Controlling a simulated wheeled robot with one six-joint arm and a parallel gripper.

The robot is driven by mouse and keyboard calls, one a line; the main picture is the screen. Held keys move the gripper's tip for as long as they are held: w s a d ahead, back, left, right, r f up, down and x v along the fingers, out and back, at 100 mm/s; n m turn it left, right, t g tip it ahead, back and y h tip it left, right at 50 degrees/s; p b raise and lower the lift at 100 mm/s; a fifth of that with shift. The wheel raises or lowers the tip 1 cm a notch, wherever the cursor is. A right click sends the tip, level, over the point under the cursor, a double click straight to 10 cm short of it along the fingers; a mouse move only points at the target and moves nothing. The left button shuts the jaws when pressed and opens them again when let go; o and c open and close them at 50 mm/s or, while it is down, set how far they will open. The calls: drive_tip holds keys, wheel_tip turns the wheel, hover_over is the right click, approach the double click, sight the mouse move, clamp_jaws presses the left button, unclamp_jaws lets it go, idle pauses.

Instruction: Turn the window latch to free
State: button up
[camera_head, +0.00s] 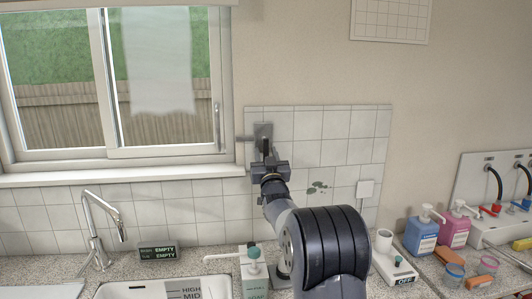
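The sliding window (160,90) is at the upper left, in a white frame. A slim grey upright handle (217,125) is on the right edge of its right sash; I cannot tell whether this is the latch. A small grey plate (263,130) is on the wall tiles just right of the window frame, with a short grey piece (245,138) sticking out to its left. My gripper (266,148) is in front of the plate's lower part, pointing at the wall. My arm and gripper hide part of this spot. I cannot tell whether the fingers touch anything or are open.
Below are a counter with a tap (97,225), a sink (165,288), a small display (158,251) and a pump bottle (254,275). At right stand a blue bottle (421,235) and a pink bottle (455,230). The wall right of my gripper is mostly clear.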

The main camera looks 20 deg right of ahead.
drive_tip(key=shift+c, duration=0.5)
clamp_jaws()
